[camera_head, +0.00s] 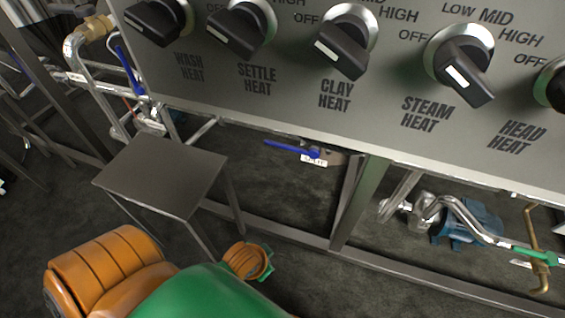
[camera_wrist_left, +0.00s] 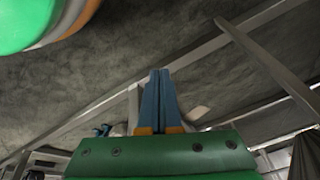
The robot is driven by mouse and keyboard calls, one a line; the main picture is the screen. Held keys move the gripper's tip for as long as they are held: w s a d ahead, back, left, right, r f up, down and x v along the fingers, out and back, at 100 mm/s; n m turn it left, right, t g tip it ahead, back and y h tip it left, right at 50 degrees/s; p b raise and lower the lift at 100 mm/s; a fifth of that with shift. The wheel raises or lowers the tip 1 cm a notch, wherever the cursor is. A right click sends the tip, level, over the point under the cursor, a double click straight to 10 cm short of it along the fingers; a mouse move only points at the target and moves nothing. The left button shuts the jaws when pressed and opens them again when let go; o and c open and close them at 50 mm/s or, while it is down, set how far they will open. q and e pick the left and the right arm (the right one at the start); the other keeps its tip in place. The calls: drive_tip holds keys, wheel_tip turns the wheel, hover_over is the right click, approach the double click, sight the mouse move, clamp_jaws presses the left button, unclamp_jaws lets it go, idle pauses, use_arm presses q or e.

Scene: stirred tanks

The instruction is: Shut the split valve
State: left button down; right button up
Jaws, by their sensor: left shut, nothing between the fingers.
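The split valve shows in the head view under the control panel, with a long blue lever (camera_head: 292,149) lying roughly level and pointing left. A white label (camera_head: 314,160) hangs at its right end, too small to read fully. The valve body is partly hidden behind the panel's lower edge. My left gripper (camera_wrist_left: 160,75) shows in the left wrist view, with its two blue fingers pressed together and empty. Its fingers are not visible in the head view, where only my green and orange arm shows at the bottom. My right gripper is in neither view.
A grey panel (camera_head: 300,100) with several black knobs overhangs the valve. A small metal table (camera_head: 165,172) stands to its left, and a steel frame leg (camera_head: 360,203) to its right. Another blue lever (camera_head: 129,70) is at upper left. A blue pump (camera_head: 470,226) sits at right.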

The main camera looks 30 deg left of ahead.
sight(287, 147)
use_arm(q)
drive_tip(key=w+a+r+m+t+y+b, duration=0.2)
drive_tip(key=w+a+r+m+t+y, duration=0.5)
drive_tip(key=a+m, duration=0.4)
drive_tip(key=w+r+m+t+h+b, duration=0.2)
drive_tip(key=w+m+t+h, duration=0.25)
drive_tip(key=w+m, duration=1.35)
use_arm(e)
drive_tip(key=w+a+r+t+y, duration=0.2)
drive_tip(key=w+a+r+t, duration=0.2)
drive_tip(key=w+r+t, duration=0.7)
use_arm(q)
drive_tip(key=shift+m+t+y, duration=0.25)
drive_tip(key=shift+m+t, duration=0.2)
drive_tip(key=shift+m, duration=0.35)
drive_tip(key=s+r+p, duration=0.1)
drive_tip(key=r+p, duration=0.1)
drive_tip(key=r, duration=0.1)
drive_tip(key=s+d+r+p, duration=0.1)
drive_tip(key=shift+s+r, duration=0.2)
drive_tip(key=shift+s, duration=0.1)
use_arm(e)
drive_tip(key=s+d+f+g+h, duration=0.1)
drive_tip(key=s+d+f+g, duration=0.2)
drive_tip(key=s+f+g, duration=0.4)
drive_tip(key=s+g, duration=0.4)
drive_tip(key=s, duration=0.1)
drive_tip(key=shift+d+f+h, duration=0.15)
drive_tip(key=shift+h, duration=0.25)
